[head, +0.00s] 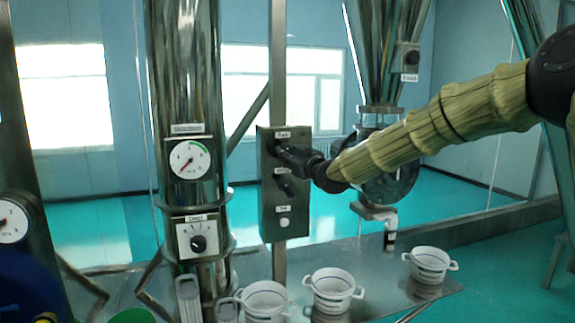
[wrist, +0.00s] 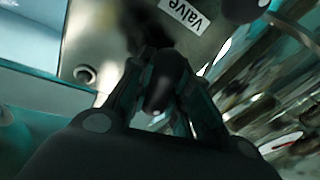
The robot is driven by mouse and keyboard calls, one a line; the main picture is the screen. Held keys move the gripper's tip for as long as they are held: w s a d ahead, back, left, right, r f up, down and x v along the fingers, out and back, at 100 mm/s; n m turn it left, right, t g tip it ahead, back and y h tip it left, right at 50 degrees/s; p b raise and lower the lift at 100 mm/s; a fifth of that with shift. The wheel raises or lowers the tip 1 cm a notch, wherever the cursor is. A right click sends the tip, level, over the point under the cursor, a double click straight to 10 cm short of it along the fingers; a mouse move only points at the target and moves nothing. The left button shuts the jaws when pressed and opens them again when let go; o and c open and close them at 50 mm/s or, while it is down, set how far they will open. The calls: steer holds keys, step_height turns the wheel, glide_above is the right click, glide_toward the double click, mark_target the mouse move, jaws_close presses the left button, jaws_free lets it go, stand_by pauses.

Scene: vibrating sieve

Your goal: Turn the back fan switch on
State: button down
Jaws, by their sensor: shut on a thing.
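A grey control box (head: 268,215) hangs on a metal post. Its top label (head: 283,134) seems to read "Fan", and a black switch knob sits beneath it, mostly hidden by my gripper. My gripper (head: 283,151) reaches the box from the right at that top switch. In the wrist view my gripper (wrist: 160,105) is shut on the black knob (wrist: 168,80), which lies between its fingers. A label reading "Valve" (wrist: 185,14) shows beyond the knob. The switch's exact turn angle cannot be made out.
Lower on the box are a second black knob (head: 287,187) and a white button (head: 284,222). A steel column on the left bears a gauge (head: 189,160) and a dial switch (head: 198,243). White pots (head: 332,290) stand on the metal table below.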

steer(key=m+b, duration=0.1)
steer(key=b, duration=0.1)
steer(key=m+t+b, duration=0.1)
steer(key=m+b, duration=0.2)
steer(key=b, duration=0.1)
steer(key=shift+f+m, duration=0.3)
steer(key=shift+m, duration=0.1)
steer(key=m+t+b, duration=0.1)
steer(key=m+b, duration=0.3)
steer(key=shift+r+h, duration=0.15)
steer(key=shift+h, duration=0.25)
steer(key=shift+r+m+h+b, duration=0.2)
steer(key=shift+m+h+b, duration=0.1)
steer(key=shift+m+b, duration=0.4)
steer(key=c, duration=1.3)
jaws_free()
steer(key=shift+d, duration=0.1)
steer(key=shift+s, duration=0.15)
